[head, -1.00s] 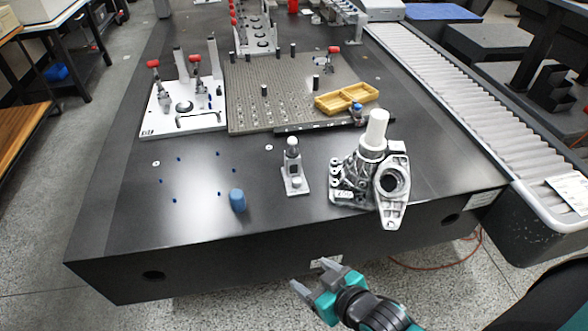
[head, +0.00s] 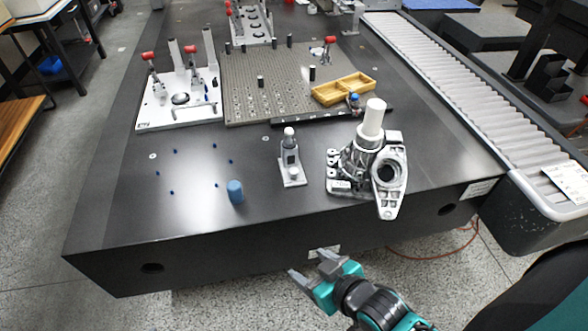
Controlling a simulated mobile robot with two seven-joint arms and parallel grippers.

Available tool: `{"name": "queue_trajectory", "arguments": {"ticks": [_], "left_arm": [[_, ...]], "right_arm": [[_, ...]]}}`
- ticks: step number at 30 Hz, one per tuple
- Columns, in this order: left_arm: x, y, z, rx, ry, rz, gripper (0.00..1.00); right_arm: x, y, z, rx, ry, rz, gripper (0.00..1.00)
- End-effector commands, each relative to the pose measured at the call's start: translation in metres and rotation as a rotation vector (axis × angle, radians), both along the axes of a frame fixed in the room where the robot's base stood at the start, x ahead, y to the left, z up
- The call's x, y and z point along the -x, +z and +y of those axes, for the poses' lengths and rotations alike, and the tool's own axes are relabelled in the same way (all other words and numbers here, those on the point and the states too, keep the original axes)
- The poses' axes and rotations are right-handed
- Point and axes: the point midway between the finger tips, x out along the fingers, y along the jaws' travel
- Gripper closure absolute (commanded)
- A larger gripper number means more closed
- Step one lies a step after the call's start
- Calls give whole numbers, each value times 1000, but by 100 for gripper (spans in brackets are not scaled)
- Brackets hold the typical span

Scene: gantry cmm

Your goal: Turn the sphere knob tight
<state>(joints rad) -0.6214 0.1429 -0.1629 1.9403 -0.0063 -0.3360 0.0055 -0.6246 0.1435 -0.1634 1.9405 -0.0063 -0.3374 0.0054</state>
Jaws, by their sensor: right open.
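A small grey stand (head: 291,167) with a pale ball (head: 289,131) on top stands upright near the front of the black granite table (head: 250,220). A pale rounded knob (head: 294,173) sits low on its foot. My right gripper (head: 307,264) comes in from the lower right, in front of the table's front face and below its top. Its grey fingers are apart with nothing between them. It is well clear of the stand and knob. My left gripper does not show.
A metal casting (head: 388,190) with a white cylinder (head: 373,118) stands right of the stand. A blue cylinder (head: 235,192) stands to the left. Behind are a fixture plate (head: 285,95) and a yellow tray (head: 343,88). A roller conveyor (head: 455,90) runs along the right.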

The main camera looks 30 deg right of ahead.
Motion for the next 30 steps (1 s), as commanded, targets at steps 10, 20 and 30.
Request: {"name": "queue_trajectory", "arguments": {"ticks": [10,20,30], "left_arm": [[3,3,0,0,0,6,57],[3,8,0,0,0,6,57],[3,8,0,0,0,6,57]], "right_arm": [[6,30,-8,51,-22,203,62],[14,77,-52,204,-44,545,62],[-103,84,-120,302,99,639,62]]}}
